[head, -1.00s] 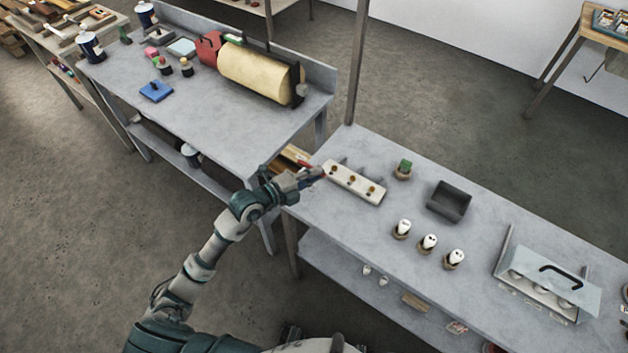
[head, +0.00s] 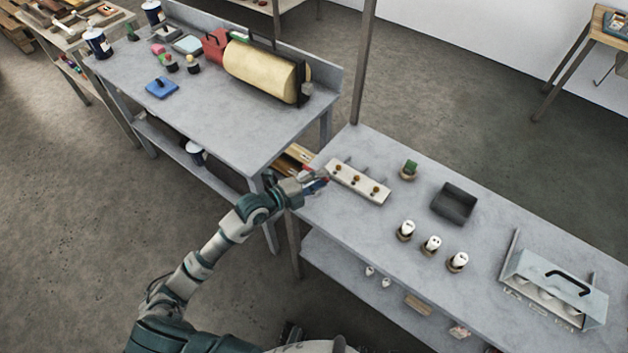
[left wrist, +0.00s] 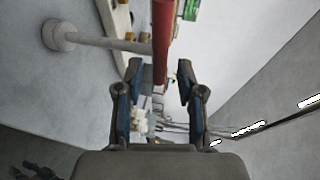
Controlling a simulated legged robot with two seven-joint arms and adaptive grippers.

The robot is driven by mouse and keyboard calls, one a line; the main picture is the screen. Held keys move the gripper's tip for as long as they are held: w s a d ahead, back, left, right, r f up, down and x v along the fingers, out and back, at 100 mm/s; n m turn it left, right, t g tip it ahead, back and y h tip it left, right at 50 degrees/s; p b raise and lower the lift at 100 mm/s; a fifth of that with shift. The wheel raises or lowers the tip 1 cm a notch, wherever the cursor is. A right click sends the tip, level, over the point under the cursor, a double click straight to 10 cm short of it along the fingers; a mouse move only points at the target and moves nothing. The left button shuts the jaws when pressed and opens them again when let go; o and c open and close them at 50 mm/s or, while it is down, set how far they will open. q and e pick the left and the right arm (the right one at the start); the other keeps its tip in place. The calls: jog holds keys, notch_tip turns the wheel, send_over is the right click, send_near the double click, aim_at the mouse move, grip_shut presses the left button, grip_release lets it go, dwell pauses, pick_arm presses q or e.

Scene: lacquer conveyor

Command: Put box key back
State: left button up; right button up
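A pale rack board (head: 359,184) with brown knobs and grey pegs behind it lies at the left end of the near workbench. My left gripper (head: 317,183) is just left of the rack, over the bench corner. In the left wrist view its two blue-padded fingers (left wrist: 159,80) stand apart. A thin red bar (left wrist: 160,40) reaches from the top to between the fingertips, with gaps on both sides. I cannot tell whether this bar is the box key. A grey peg with a round end (left wrist: 95,41) shows left of it.
The near bench also holds a dark tray (head: 455,203), a green block on a round base (head: 409,170), several white-topped pieces (head: 431,245) and a handled metal box (head: 555,288). A second bench (head: 215,118) with a yellow roll (head: 262,70) stands left. A post (head: 362,65) rises behind.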

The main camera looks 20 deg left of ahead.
pick_arm(q)
jog(key=v, duration=1.1)
jog(key=s+a+f+n+t+y, duration=0.1)
jog(key=a+f+n+y, duration=0.5)
jog(key=f+n, duration=0.55)
jog(key=s+a+f+n+t+y, duration=0.1)
jog(key=a+f+n+y, duration=0.6)
jog(key=f, duration=0.7)
jog(key=s+d+f+n+g, duration=0.2)
jog(key=s+f+g, duration=0.1)
jog(key=s+f, duration=0.3)
jog(key=s+d+f+n+g, duration=0.2)
jog(key=s+f+g, duration=0.15)
jog(key=f, duration=0.55)
jog(key=s+d+f+g+h, duration=0.1)
jog(key=s+d+f+g, duration=0.2)
jog(key=s, duration=0.5)
jog(key=s+d+f+g+h+p, duration=0.1)
jog(key=s+d+f+g+h, duration=0.1)
jog(key=s+d+f, duration=0.4)
jog(key=shift+s+f+g, duration=0.65)
jog(key=shift+s+f, duration=0.25)
jog(key=shift+s, duration=0.4)
pick_arm(e)
jog(key=shift+s+f, duration=0.85)
jog(key=shift+f, duration=0.2)
